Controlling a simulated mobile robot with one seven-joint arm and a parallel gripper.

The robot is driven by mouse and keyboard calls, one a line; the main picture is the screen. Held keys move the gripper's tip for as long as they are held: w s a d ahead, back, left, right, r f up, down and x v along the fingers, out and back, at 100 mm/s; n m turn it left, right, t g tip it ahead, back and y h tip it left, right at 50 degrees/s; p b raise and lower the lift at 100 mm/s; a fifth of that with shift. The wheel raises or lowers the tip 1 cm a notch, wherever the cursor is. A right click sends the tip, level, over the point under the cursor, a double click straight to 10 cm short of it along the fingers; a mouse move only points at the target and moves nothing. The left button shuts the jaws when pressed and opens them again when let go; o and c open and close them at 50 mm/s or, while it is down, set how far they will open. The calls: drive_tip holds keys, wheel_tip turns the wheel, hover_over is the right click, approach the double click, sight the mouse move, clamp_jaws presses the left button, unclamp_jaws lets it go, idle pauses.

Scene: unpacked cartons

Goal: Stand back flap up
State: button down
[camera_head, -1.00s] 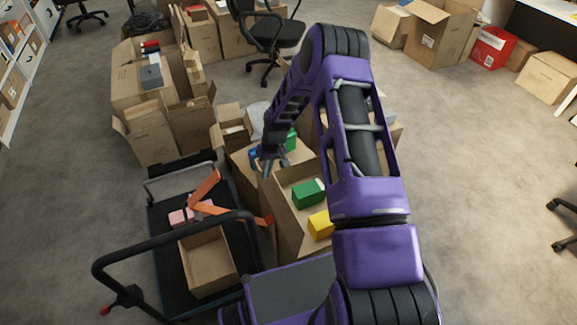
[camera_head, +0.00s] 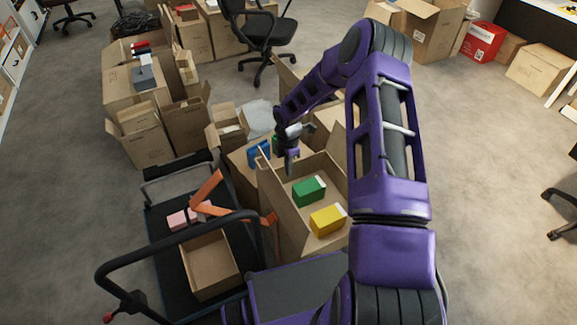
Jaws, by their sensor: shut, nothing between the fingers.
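An open brown carton (camera_head: 283,215) stands in the middle, with a green box (camera_head: 309,191) and a yellow box (camera_head: 328,220) inside. Its long left side panel shows clearly; its right side is partly hidden behind my arm. My gripper (camera_head: 290,170) is shut and empty, pointing down over the carton's back left corner. I cannot tell whether it touches the cardboard. The back flap is not clearly distinguishable there. A cardboard panel (camera_head: 336,143) stands near the back right, partly behind my arm; I cannot tell which carton it belongs to.
Another open carton with blue boxes (camera_head: 259,151) adjoins behind. A black cart (camera_head: 165,240) at left carries a small open carton (camera_head: 208,263), pink boxes (camera_head: 181,218) and orange strips (camera_head: 206,187). More cartons (camera_head: 135,95) crowd the back left.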

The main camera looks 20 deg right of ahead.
wheel_tip(320, 180, down, 10)
drive_tip(key=b, duration=0.6)
drive_tip(key=s+a+p, duration=0.1)
drive_tip(key=a, duration=0.5)
wheel_tip(320, 180, up, 10)
drive_tip(key=d+p, duration=0.2)
drive_tip(key=p, duration=0.4)
drive_tip(key=shift+w, duration=0.15)
drive_tip(key=shift+r, duration=0.1)
